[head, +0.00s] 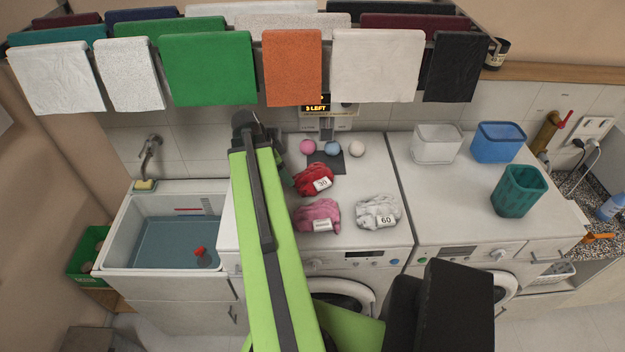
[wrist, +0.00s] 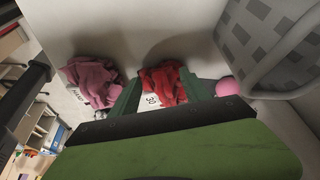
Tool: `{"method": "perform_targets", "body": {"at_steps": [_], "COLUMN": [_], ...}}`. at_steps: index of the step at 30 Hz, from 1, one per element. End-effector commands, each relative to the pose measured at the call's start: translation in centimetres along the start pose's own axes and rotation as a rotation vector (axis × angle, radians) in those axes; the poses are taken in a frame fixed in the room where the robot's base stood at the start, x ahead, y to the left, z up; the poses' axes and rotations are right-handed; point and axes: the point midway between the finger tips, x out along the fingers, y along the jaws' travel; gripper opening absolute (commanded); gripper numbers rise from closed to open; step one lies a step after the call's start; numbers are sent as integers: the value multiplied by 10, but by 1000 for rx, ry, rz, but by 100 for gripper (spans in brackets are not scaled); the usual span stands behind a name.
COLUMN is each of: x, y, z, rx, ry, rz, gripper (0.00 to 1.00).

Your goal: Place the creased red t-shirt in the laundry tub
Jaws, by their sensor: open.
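The creased red t-shirt (head: 313,176) lies crumpled on the left white machine top, with a white tag reading 30. In the wrist view the red t-shirt (wrist: 165,80) shows between and beyond the two green fingers of my open gripper (wrist: 160,77). I cannot tell whether the fingers touch it. In the head view my gripper is mostly hidden behind my arm, with a bit of green finger showing left of the shirt. The laundry tub (head: 114,238) is the white basin at the left, with bluish water and a small red-topped object inside.
A pink garment (head: 316,212) and a white garment (head: 377,208) tagged 60 lie near the shirt. Pink, blue and white balls (head: 332,148) sit behind. Clear, blue and teal bins (head: 518,190) stand on the right machine. Towels (head: 292,65) hang above. A faucet (head: 149,150) is behind the tub.

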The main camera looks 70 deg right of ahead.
Motion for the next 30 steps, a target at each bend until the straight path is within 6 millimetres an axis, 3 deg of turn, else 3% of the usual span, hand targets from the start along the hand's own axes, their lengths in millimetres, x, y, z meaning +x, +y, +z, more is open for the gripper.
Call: {"method": "perform_targets", "body": {"at_steps": [3, 6, 14, 21, 24, 30], "x": [10, 15, 18, 34, 61, 62], "y": [-1, -1, -1, -2, -1, -1], "z": [-25, -37, -44, -81, -74, -77], "rx": [3, 0, -3, 0, -3, -5], "ry": [0, 0, 0, 0, -1, -1], "rz": [0, 0, -1, 0, -1, -2], "gripper": [55, 55, 55, 55, 55, 55]}}
